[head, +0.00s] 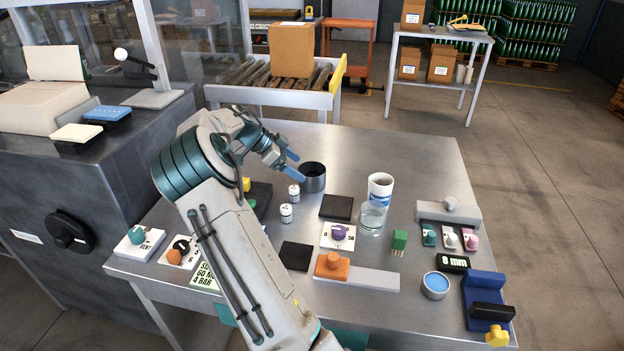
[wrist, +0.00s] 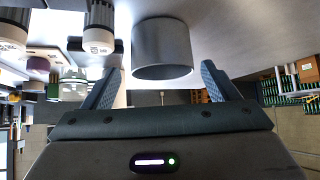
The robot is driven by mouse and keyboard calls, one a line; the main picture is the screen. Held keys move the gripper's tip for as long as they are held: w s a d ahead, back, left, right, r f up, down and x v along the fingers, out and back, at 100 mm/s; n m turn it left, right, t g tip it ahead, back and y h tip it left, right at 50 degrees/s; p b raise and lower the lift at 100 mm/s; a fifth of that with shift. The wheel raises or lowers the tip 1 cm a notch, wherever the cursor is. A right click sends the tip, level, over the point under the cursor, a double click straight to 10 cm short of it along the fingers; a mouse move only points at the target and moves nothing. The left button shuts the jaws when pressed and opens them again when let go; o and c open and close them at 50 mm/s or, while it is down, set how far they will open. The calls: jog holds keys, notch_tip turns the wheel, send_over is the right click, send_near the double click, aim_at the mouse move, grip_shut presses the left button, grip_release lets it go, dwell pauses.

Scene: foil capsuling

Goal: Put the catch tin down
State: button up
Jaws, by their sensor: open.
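The catch tin (head: 312,178) is a dark grey open cylinder standing upright on the steel table, towards its back middle. My gripper (head: 291,164) is open just left of the tin, its blue fingers pointing at it. In the wrist view, which is upside down, the tin (wrist: 162,45) shows straight ahead between the two spread fingers (wrist: 160,82). Gaps show on both sides, and the fingers do not appear to touch it. How far the fingertips reach along its wall is hard to tell.
Two small white-and-black pieces (head: 293,190) stand in front of the tin. A white cup (head: 380,187) and a glass beaker (head: 372,218) stand to its right. A black pad (head: 336,206) lies in front. The table (head: 400,150) behind and right of the tin is clear.

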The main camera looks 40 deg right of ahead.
aim_at(312, 175)
jog(key=shift+p+x, duration=0.6)
jog(key=shift+x, duration=2.95)
jog(key=shift+d+r, duration=0.1)
jog(key=shift+r, duration=0.05)
jog(key=c, duration=0.9)
jog(key=shift+o, duration=0.2)
